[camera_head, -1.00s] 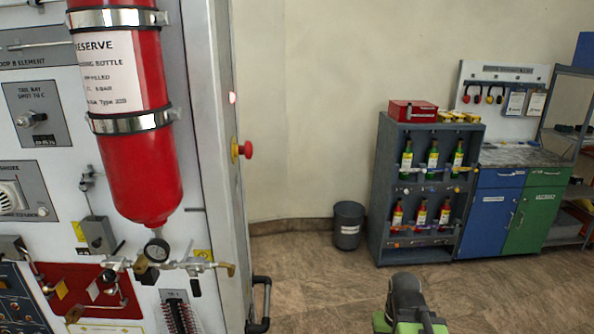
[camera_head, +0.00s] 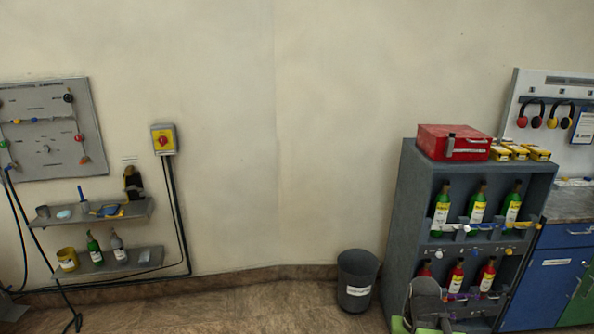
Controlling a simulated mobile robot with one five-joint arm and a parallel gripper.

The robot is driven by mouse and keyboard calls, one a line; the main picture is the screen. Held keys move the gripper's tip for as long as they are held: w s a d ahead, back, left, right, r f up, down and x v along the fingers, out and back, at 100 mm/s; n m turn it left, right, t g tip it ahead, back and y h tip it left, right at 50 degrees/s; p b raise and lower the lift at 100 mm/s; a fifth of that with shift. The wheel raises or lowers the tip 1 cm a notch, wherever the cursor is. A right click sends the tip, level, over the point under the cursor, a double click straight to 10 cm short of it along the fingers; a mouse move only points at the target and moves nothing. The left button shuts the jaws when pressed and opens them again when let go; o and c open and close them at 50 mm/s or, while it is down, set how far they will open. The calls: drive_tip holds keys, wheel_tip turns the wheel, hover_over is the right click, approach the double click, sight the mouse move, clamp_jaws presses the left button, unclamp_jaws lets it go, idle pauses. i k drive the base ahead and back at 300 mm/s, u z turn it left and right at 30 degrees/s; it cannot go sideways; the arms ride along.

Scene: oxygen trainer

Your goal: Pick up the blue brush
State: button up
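No brush can be made out for certain. On the upper wall shelf (camera_head: 135,208) at the left, a small upright blue object (camera_head: 82,194) could be a blue brush handle. It stands between a pale blue item (camera_head: 64,214) and a dark blue flat item (camera_head: 108,210); all are too small to tell clearly. Part of my own arm, grey and green, shows at the bottom right in front of the bottle rack. My gripper's fingers cannot be made out, and the shelf is far from the arm.
A grey bottle rack (camera_head: 404,215) with a red box (camera_head: 452,142) on top stands at the right, beside a blue cabinet (camera_head: 555,262). A grey bin (camera_head: 356,280) stands on the floor left of it. A lower shelf (camera_head: 150,259) holds bottles. Floor at the centre left is clear.

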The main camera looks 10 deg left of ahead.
sight(82, 197)
drive_tip(key=u, duration=0.2)
drive_tip(key=i, duration=2.1)
drive_tip(key=u, duration=1.2)
drive_tip(key=i, duration=1.75)
drive_tip(key=u, duration=1.3)
drive_tip(key=i, duration=0.65)
drive_tip(key=u, duration=0.2)
